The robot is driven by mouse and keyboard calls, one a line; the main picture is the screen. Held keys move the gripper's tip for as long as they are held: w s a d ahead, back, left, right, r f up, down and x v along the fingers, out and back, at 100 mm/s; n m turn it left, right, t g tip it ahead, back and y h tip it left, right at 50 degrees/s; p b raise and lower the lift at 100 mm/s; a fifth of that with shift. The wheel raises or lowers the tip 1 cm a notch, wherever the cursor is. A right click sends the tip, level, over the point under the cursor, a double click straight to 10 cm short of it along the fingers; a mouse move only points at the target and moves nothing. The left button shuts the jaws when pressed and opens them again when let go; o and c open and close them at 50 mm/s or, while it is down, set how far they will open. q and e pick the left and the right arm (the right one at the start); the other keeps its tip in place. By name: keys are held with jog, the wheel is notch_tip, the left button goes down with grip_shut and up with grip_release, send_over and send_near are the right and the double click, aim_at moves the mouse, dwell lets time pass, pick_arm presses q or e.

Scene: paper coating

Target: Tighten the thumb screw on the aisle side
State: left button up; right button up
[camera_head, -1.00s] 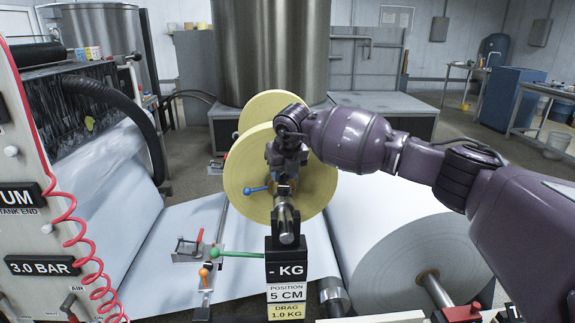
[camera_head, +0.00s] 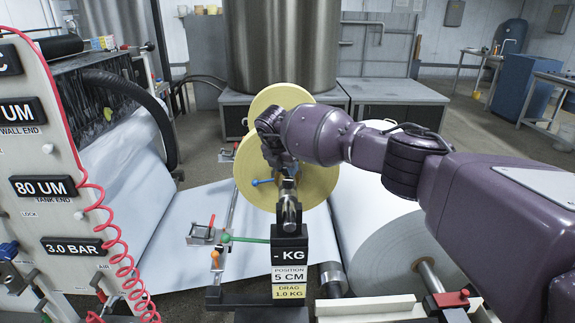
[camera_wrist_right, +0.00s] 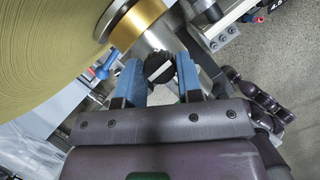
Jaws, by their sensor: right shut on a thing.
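The thumb screw (camera_wrist_right: 160,70) is a black knob with a white mark, seen between the blue finger pads in the right wrist view. It sits by the brass collar (camera_wrist_right: 138,25) and steel shaft of the yellow roll. My right gripper (camera_wrist_right: 158,76) is shut on it. In the head view my right gripper (camera_head: 275,145) is in front of the yellow roll (camera_head: 317,178), above the shaft end (camera_head: 290,212); the wrist hides the screw there. My left gripper is not in view.
A blue-handled lever (camera_head: 262,182) sticks out left beside my right gripper. A black display post (camera_head: 289,255) stands below the shaft. A labelled panel with a red coiled hose (camera_head: 110,250) is at left. A large white paper roll (camera_head: 385,240) lies under my right arm.

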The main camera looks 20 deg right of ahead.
jog(key=shift+m, duration=0.8)
jog(key=o, duration=0.9)
jog(key=shift+g, duration=0.3)
jog(key=shift+r, duration=0.1)
